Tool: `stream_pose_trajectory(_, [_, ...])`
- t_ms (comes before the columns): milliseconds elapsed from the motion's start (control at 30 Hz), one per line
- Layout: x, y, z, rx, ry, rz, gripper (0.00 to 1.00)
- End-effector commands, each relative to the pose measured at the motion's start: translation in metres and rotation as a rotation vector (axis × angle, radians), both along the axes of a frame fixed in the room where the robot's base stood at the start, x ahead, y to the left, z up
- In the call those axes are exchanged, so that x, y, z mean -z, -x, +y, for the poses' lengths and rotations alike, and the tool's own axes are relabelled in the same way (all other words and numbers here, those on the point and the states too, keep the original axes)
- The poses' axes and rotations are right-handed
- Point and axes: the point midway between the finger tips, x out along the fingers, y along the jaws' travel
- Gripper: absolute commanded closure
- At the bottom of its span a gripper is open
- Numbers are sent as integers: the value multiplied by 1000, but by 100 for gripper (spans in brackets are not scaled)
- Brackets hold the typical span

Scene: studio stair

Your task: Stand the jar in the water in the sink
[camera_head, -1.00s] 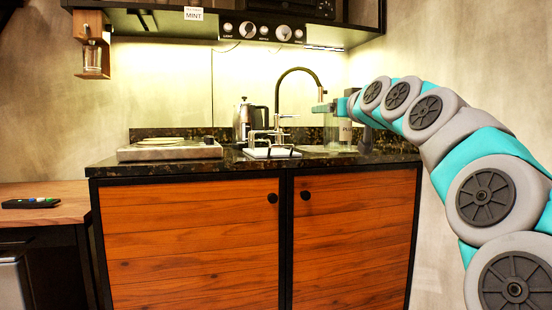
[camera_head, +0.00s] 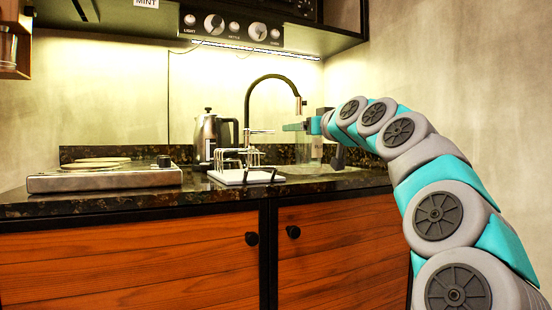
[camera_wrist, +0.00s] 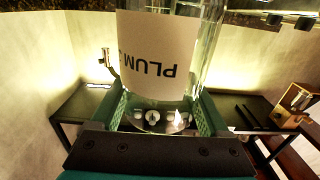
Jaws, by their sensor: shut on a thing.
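The jar is clear glass with a cream label reading PLUM. In the wrist view the jar (camera_wrist: 160,50) appears upside down, between the green fingers of my gripper (camera_wrist: 165,112), which is shut on it. In the head view my gripper (camera_head: 296,127) reaches left over the right part of the counter, below the black curved tap. The sink (camera_head: 305,171) is a low, pale area in the counter below the tap. Its inside and any water cannot be made out, nor the jar's height above it.
A white dish rack (camera_head: 245,172) stands just left of the sink, with a steel kettle (camera_head: 212,138) behind it. A hob (camera_head: 105,178) with plates (camera_head: 97,163) takes the counter's left side. Wooden cabinet doors (camera_head: 130,262) close off the front.

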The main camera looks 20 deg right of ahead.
Motion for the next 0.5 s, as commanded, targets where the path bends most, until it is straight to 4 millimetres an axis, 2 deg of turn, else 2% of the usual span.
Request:
stream_pose_trajectory(100, [3, -19, -5, 2, 1, 1, 100])
stream_pose_trajectory(500, [5, -63, -18, 5, 4, -2, 100])
